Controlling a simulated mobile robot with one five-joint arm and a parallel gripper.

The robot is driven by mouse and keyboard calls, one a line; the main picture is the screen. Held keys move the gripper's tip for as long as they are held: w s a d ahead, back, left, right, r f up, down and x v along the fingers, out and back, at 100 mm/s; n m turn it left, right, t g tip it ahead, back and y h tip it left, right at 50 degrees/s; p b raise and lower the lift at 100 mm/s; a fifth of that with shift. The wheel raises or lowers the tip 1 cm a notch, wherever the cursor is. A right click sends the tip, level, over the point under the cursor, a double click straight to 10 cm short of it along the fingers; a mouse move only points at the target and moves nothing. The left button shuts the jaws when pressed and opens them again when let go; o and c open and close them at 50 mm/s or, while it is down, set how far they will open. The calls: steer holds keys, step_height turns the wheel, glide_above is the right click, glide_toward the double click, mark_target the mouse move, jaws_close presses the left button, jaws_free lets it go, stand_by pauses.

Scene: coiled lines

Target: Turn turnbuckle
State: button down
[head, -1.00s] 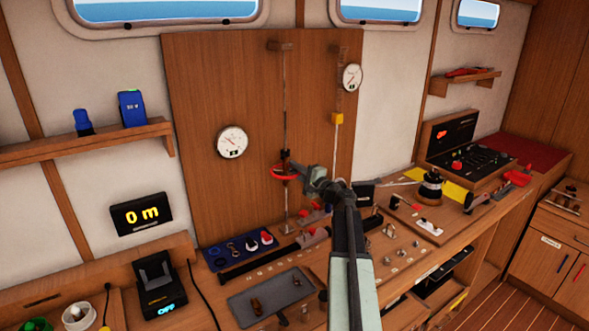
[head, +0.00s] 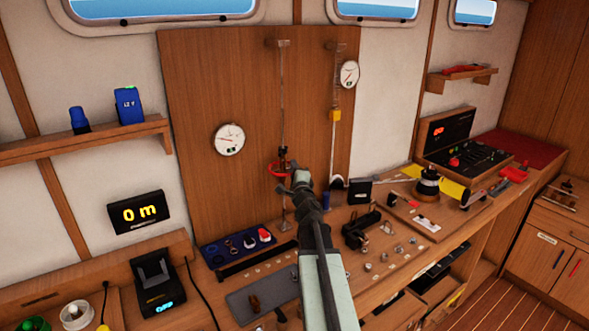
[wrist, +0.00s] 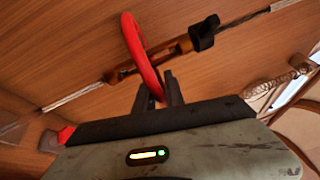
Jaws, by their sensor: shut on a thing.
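The turnbuckle (wrist: 178,48) has a bronze body in line with a wire, with a black collar (wrist: 205,33) at one end and a red ring (wrist: 138,45) around it. In the head view the red ring (head: 278,168) shows on the vertical wire in front of the wooden board; my gripper partly covers the turnbuckle there. My gripper (wrist: 163,88) is shut on the red ring, with its two dark fingers at the ring's lower edge in the wrist view. It also shows in the head view (head: 287,177), just below and right of the ring.
A round white gauge (head: 229,139) is left of the wire on the wooden board (head: 205,90). A second wire with a yellow block (head: 335,115) and another gauge (head: 349,74) are to the right. The bench below holds a blue tray (head: 235,247) and several small fittings.

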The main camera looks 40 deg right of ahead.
steer(key=shift+r, duration=0.1)
stand_by(0.4)
steer(key=c, duration=1.5)
jaws_free()
steer(key=shift+s, duration=0.15)
steer(key=v, duration=0.7)
steer(key=shift+s+a+b, duration=0.15)
steer(key=shift+s+b, duration=0.1)
steer(key=shift+b, duration=0.2)
